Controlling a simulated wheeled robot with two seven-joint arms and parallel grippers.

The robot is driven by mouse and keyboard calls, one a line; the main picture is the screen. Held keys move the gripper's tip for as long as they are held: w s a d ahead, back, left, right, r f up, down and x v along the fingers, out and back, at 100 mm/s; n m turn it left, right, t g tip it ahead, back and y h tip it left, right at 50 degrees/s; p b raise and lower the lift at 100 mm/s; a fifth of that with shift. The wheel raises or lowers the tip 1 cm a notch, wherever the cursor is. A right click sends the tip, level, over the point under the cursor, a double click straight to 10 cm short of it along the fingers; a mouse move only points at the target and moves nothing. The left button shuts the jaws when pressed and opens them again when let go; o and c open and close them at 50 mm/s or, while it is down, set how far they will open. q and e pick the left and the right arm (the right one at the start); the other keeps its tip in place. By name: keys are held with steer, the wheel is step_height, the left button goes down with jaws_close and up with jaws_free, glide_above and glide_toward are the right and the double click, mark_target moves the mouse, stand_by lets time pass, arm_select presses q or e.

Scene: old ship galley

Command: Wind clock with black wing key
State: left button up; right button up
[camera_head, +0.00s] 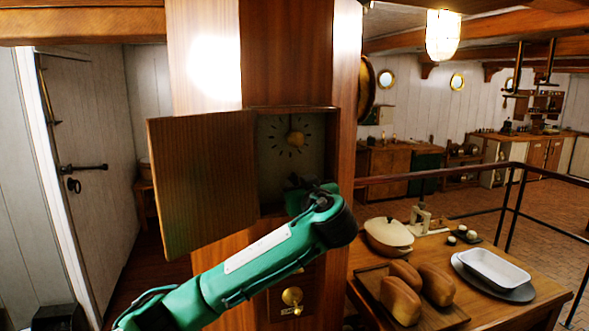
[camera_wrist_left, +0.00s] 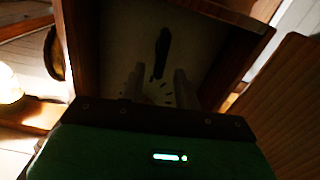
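The clock is a recess in a wooden pillar, with a pale dial (camera_head: 283,131) and black marks around a brass-coloured centre. Its wooden door (camera_head: 203,180) stands open to the left. My left gripper (camera_head: 302,187) is at the lower part of the recess, mostly hidden by my green arm. In the left wrist view, its two pale fingers (camera_wrist_left: 158,75) are apart, pointing into the case. A long dark object (camera_wrist_left: 161,52), possibly the black wing key, lies between and beyond the fingertips; I cannot tell whether they touch it. The right gripper is out of view.
A brass knob (camera_head: 292,296) is on the pillar below the clock. At the right, a wooden table (camera_head: 521,304) holds loaves (camera_head: 401,300), a lidded pot (camera_head: 388,236) and a white dish (camera_head: 493,268). A dark railing (camera_head: 447,174) runs behind it.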

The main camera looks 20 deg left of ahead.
mark_target(296, 180)
arm_select(q)
steer(key=p+x, duration=0.1)
steer(key=x, duration=0.2)
steer(key=shift+w+r+p, duration=0.15)
steer(key=shift+p, duration=0.15)
steer(key=shift+w+a, duration=0.3)
steer(key=shift+f, duration=0.2)
jaws_close()
